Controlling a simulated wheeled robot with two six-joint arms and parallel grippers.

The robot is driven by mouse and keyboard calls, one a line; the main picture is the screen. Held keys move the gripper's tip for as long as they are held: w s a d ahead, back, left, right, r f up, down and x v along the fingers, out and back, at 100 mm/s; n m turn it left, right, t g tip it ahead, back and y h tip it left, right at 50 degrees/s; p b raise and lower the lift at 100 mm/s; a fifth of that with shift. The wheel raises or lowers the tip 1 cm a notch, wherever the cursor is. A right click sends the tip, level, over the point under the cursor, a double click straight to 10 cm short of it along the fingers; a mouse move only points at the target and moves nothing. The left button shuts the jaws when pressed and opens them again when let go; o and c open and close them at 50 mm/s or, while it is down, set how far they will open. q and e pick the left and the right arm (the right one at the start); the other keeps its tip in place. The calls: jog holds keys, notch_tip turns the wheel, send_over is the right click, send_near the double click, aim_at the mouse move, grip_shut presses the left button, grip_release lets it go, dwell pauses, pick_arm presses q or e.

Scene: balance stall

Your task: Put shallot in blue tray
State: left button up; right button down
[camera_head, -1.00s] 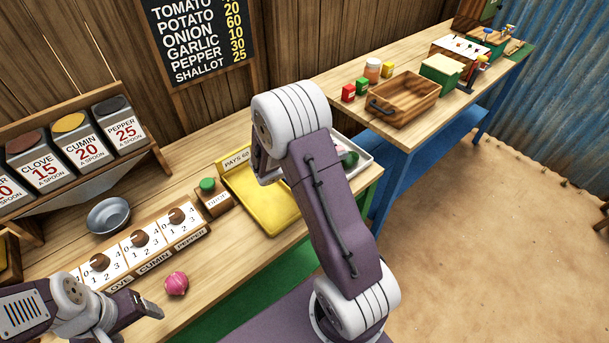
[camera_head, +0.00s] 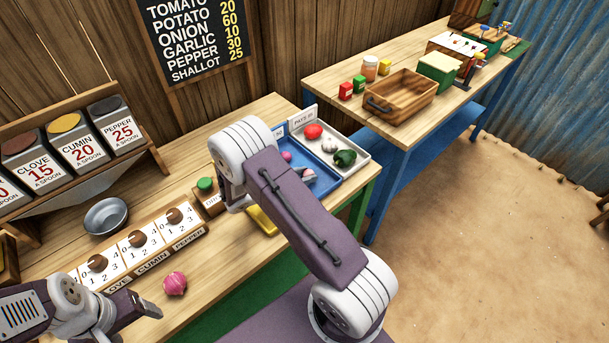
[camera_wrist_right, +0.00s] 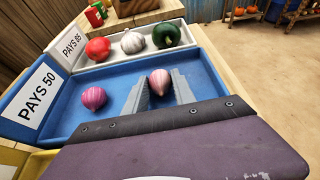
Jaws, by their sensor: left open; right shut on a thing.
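The blue tray (camera_head: 344,174) is on the table behind my right arm; in the right wrist view the tray (camera_wrist_right: 205,72) has a PAYS 50 sign. My right gripper (camera_wrist_right: 161,90) is shut on a pale-striped pink bulb, apparently the shallot (camera_wrist_right: 160,80), over the blue tray. Whether the bulb touches the tray floor is unclear. Another pink bulb (camera_wrist_right: 94,97) lies in the tray's left part. In the head view my right arm hides most of this gripper. My left gripper (camera_head: 140,316) is open and empty near a pink bulb (camera_head: 175,284) on the table.
A white tray (camera_wrist_right: 190,45) with a tomato, garlic and a green pepper adjoins the blue tray's far side. A yellow tray (camera_head: 262,220) is mostly hidden by my right arm. Spice dispensers (camera_head: 140,242) and a metal bowl (camera_head: 106,216) stand at left.

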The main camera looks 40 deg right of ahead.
jog(key=shift+f, duration=0.15)
jog(key=c, duration=1)
grip_release()
jog(key=shift+c, duration=0.2)
jog(key=shift+a+r, duration=0.1)
jog(key=shift+r, duration=0.2)
jog(key=v, duration=1.1)
jog(key=shift+a+r, duration=0.1)
jog(key=shift+a, duration=0.25)
